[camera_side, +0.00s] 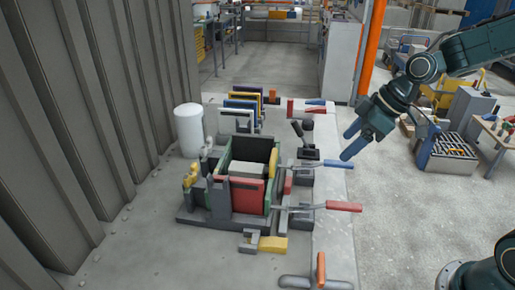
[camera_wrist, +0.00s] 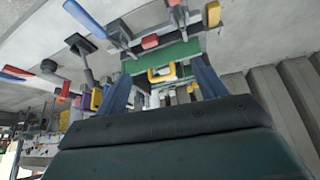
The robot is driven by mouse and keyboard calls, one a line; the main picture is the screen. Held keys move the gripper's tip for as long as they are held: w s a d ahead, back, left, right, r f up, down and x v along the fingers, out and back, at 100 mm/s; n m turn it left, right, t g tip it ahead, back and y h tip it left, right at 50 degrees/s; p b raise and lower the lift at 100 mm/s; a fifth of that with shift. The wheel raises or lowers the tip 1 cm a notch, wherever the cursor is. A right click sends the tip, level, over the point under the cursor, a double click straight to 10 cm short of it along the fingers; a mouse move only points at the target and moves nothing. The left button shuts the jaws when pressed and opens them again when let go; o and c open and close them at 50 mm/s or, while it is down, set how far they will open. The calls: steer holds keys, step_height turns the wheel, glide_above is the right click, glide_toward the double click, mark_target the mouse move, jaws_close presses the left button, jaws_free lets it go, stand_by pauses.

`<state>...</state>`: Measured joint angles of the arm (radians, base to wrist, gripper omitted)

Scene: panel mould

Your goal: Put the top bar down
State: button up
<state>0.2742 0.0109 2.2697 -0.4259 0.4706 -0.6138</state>
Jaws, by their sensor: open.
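I cannot tell for certain which piece is the top bar; a green bar (camera_wrist: 160,62) with a yellow handle-like piece (camera_wrist: 161,74) shows beyond my fingers in the wrist view. My gripper (camera_side: 348,143) is open, raised right of the mould, above and close to the blue-handled lever (camera_side: 338,163). Its two blue fingers (camera_wrist: 163,88) are apart, with nothing visibly held.
A red-handled lever (camera_side: 343,206) sticks out right of the mould. A black joystick (camera_side: 304,140) stands behind it. A white cylinder (camera_side: 188,129) and upright coloured panels (camera_side: 243,110) stand behind the mould. A grey corrugated wall (camera_side: 75,110) closes the left side.

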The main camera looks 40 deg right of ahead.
steer(key=w+d+f+n+y, duration=0.2)
steer(key=w+f, duration=0.5)
steer(key=shift+d+f+t, duration=0.2)
steer(key=shift+f+t, duration=0.1)
steer(key=shift+t, duration=0.1)
steer(key=shift+f, duration=0.1)
glide_toward(289, 181)
steer(key=shift+d+x, duration=0.15)
steer(key=shift+x, duration=0.65)
steer(key=shift+d+x, duration=0.15)
steer(key=shift+x, duration=0.65)
steer(key=shift+w+f, duration=0.1)
steer(key=shift+x, duration=2.6)
steer(key=shift+a, duration=0.15)
steer(key=shift+c, duration=0.4)
jaws_close()
